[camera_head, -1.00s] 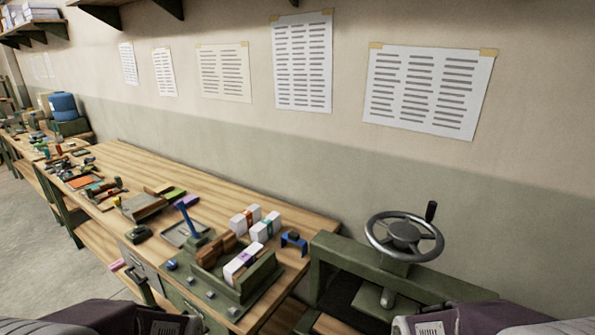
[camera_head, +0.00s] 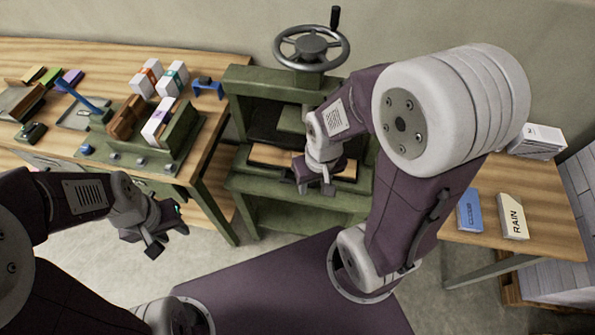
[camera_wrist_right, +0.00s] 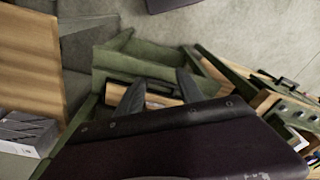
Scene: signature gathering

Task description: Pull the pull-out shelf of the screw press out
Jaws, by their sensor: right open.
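The green screw press (camera_head: 245,85) stands in the middle of the head view, its handwheel (camera_head: 311,47) on top. Its wooden pull-out shelf (camera_head: 270,155) lies low in the frame, partly hidden by my right arm. My right gripper (camera_head: 314,188) is open at the front of the press, by the shelf's front edge. In the right wrist view, the open fingers of the gripper (camera_wrist_right: 160,80) are to either side of a stretch of the shelf front (camera_wrist_right: 158,101), with a dark bar there. I cannot tell whether they touch it. My left gripper (camera_head: 166,238) is open and empty over the floor.
A wooden workbench (camera_head: 210,70) with blocks and a green fixture (camera_head: 178,140) stands left of the press. Floor is free before the left bench.

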